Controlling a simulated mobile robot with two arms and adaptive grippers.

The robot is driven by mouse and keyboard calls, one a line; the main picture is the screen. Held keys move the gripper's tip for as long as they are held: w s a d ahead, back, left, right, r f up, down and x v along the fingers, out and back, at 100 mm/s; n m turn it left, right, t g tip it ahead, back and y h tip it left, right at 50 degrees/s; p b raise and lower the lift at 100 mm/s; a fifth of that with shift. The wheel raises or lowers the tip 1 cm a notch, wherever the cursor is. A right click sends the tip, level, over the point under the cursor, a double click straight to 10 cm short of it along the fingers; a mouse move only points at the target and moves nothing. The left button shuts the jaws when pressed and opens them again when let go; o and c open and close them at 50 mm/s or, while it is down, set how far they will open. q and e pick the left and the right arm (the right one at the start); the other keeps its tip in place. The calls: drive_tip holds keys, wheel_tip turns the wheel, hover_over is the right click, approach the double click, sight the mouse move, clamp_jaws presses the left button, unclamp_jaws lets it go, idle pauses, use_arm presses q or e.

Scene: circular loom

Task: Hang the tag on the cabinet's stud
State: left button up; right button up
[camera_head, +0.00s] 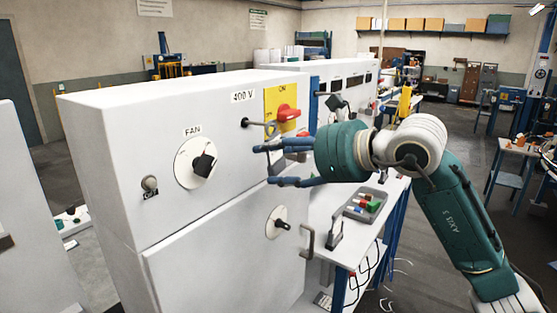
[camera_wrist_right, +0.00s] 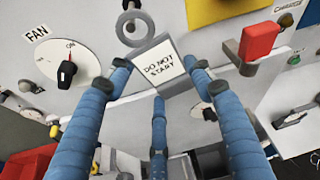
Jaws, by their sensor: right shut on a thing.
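The tag (camera_wrist_right: 168,66), a pale plate with a grey border reading "DO NOT START", is between my right gripper's blue fingers (camera_wrist_right: 160,72) in the right wrist view. Its grey ring (camera_wrist_right: 134,28) points up toward the cabinet's dark stud (camera_wrist_right: 130,4). In the head view the stud (camera_head: 246,124) sticks out of the white cabinet (camera_head: 225,150) below the "400 V" label. The ring (camera_head: 270,128) shows near the stud's outer end; I cannot tell whether it is around it. My right gripper (camera_head: 270,165) is shut on the tag, in front of the cabinet's face. My left gripper is out of view.
A red switch handle (camera_head: 287,113) on a yellow plate sits right of the stud, close to my fingers. A FAN dial (camera_head: 195,162) is to the left. A lower dial (camera_head: 279,222) and door handle (camera_head: 307,241) stick out below. A tray (camera_head: 364,205) stands on the bench.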

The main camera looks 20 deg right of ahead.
drive_tip(key=shift+f, duration=0.15)
drive_tip(key=o, duration=1.4)
drive_tip(key=shift+c, duration=0.2)
drive_tip(key=b+v, duration=0.2)
drive_tip(key=v, duration=0.7)
drive_tip(key=shift+f+b, duration=0.3)
drive_tip(key=shift+d, duration=0.1)
